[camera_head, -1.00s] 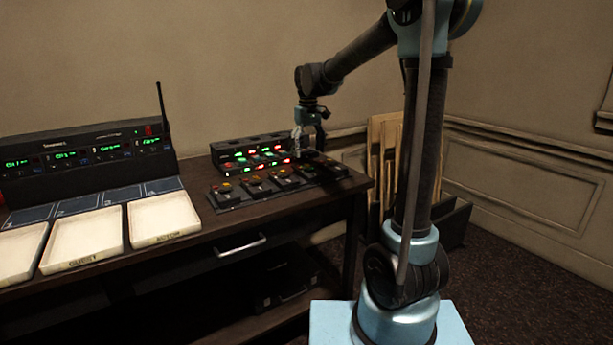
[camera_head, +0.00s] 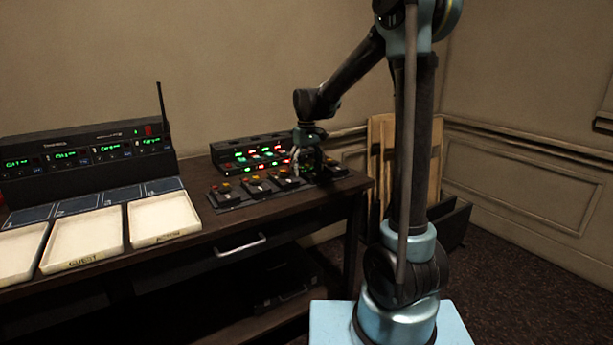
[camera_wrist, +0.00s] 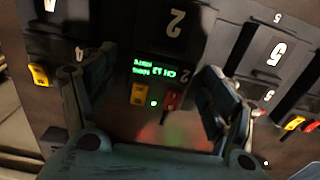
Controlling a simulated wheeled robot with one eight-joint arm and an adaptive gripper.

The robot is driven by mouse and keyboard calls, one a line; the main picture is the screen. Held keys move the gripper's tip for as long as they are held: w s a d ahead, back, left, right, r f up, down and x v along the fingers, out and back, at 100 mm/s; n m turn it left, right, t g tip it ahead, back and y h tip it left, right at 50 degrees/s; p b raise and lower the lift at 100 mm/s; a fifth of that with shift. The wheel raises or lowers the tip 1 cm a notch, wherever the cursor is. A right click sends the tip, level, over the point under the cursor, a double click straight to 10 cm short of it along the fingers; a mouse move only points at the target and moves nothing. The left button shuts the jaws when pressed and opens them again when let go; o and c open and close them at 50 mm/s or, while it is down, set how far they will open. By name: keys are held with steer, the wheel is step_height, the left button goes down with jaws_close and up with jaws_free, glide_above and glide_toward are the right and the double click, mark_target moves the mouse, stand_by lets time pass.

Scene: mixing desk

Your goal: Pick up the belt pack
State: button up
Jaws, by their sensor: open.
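A dark belt pack (camera_wrist: 152,92) sits between my fingertips in the wrist view. It has a small green lit display, a yellow switch, a red switch and a white 2 near it. My gripper (camera_wrist: 156,100) is open, with one finger to the left of the pack and one to the right. I cannot tell whether either finger touches it. In the head view my gripper (camera_head: 308,167) is low over the right part of the desk gear and hides some of it.
Several similar units stand in a row (camera_head: 257,187) in front of a black rack (camera_head: 240,155) with green and red lights. Pale trays (camera_head: 165,217) and a black console (camera_head: 80,158) with an antenna stand to the left. Wooden boards (camera_head: 383,145) lean beyond the desk's right end.

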steer(key=c, duration=1.2)
